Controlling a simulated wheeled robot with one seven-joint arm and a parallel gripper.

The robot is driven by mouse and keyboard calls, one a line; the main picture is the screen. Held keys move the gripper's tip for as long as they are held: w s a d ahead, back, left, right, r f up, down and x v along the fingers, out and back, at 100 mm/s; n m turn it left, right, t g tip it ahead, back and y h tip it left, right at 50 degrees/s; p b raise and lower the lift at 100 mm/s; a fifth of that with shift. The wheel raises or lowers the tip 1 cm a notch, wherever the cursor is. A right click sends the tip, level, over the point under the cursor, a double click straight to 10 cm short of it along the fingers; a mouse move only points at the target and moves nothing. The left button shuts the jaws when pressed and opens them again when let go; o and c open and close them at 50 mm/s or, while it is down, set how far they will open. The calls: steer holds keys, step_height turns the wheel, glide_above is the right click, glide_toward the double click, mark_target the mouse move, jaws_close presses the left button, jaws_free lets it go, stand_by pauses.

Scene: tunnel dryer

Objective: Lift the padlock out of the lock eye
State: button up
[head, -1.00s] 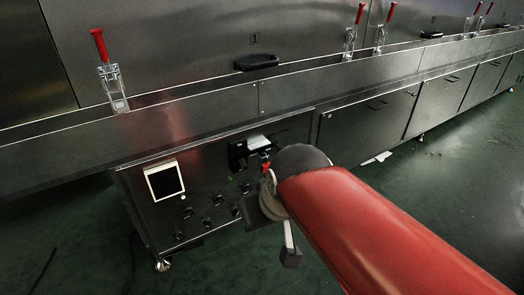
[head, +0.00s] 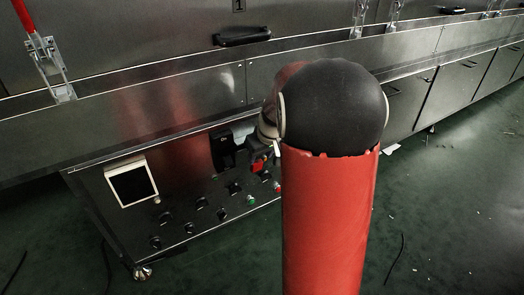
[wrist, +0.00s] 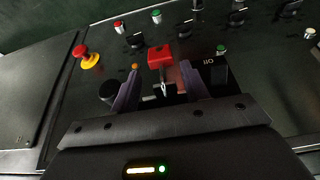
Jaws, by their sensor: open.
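The red padlock (wrist: 160,56) is in the wrist view, just beyond the tips of my gripper (wrist: 160,76). Its pale metal shackle (wrist: 164,88) shows between the two dark purple fingers. My gripper is open, with one finger on each side of the padlock's line, and nothing is clearly pinched. The lock eye is hard to make out in the dark between the fingers. In the head view a small red patch (head: 262,162) beside the black switch housing may be the padlock. My arm hides most of my gripper there.
A red and yellow emergency stop (wrist: 88,57) sits left of the padlock in the wrist view, with several buttons and knobs around. The panel's screen (head: 132,184) is at the left in the head view. A trough edge runs above the panel.

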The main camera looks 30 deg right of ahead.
mark_target(258, 162)
steer(key=shift+x, duration=2.15)
steer(key=shift+c, duration=0.2)
steer(key=c, duration=0.7)
steer(key=shift+o, duration=1.3)
steer(key=shift+c, duration=0.6)
steer(key=shift+s+r, duration=0.2)
steer(key=shift+r, duration=0.55)
steer(key=w+p+v, duration=0.1)
steer(key=p+v, duration=0.2)
steer(key=v, duration=0.3)
steer(key=shift+r+p, duration=0.3)
steer(key=shift+r, duration=0.15)
